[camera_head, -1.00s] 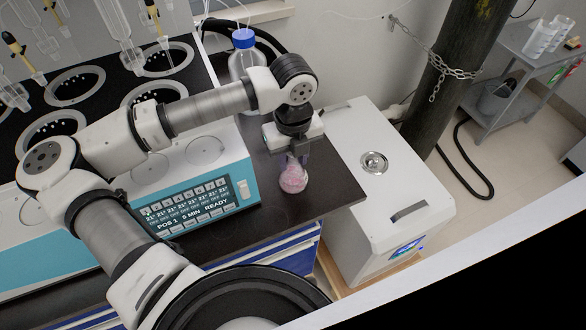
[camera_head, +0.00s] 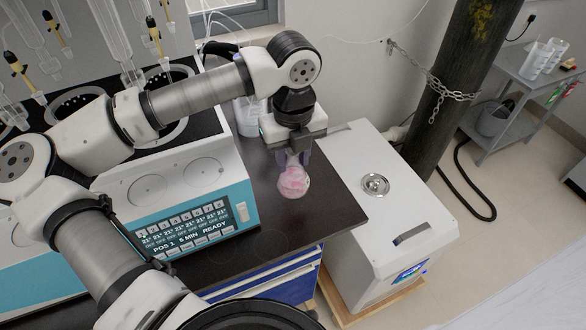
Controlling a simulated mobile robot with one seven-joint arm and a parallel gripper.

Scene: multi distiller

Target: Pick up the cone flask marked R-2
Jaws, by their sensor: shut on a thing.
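A small clear flask (camera_head: 294,182) with pink contents is in the head view, at the right end of the dark bench. My gripper (camera_head: 293,158) points down and is shut on the flask's upper part. The flask hangs upright and appears to be above the bench top. The marking R-2 cannot be read on it at this size.
The distiller (camera_head: 190,215) with its lit display stands left of the flask. A bottle (camera_head: 248,118) is behind my arm. A white box unit (camera_head: 385,220) with a round metal cap stands right of the bench. Bare dark bench top (camera_head: 265,235) lies in front.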

